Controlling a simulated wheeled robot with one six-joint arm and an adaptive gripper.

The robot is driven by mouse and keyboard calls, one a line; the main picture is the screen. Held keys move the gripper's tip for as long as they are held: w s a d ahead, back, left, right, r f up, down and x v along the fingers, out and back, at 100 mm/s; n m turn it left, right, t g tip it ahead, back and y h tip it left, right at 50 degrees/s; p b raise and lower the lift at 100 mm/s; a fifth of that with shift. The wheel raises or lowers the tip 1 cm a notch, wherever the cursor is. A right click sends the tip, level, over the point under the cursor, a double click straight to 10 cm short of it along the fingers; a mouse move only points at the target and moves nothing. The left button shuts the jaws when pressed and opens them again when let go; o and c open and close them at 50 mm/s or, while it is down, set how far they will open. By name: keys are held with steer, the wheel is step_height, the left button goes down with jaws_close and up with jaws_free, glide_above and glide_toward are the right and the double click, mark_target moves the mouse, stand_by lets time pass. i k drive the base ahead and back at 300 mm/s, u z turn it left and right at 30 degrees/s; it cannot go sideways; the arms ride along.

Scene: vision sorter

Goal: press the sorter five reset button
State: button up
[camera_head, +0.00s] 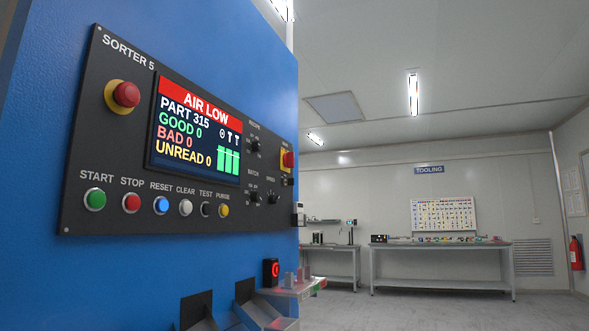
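The Sorter 5 control panel (130,75) is a black plate on a blue machine face at the left, seen at an angle. The blue reset button (161,205) sits in the lower row under the label RESET. It is between the red stop button (131,203) and the whitish clear button (186,207). The screen (199,127) reads AIR LOW, PART 315, GOOD 0, BAD 0, UNREAD 0. My gripper does not show in this view.
A red emergency knob (126,94) juts out at the panel's upper left. Dark-backed chutes (197,312) and a small ledge (290,291) stick out below the panel. Open floor (425,314) lies to the right, before a tooling bench (440,249).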

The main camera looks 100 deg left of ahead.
mark_target(162, 205)
steer(key=i, duration=0.85)
steer(key=u, duration=4.15)
steer(key=i, duration=0.5)
steer(key=u, duration=0.05)
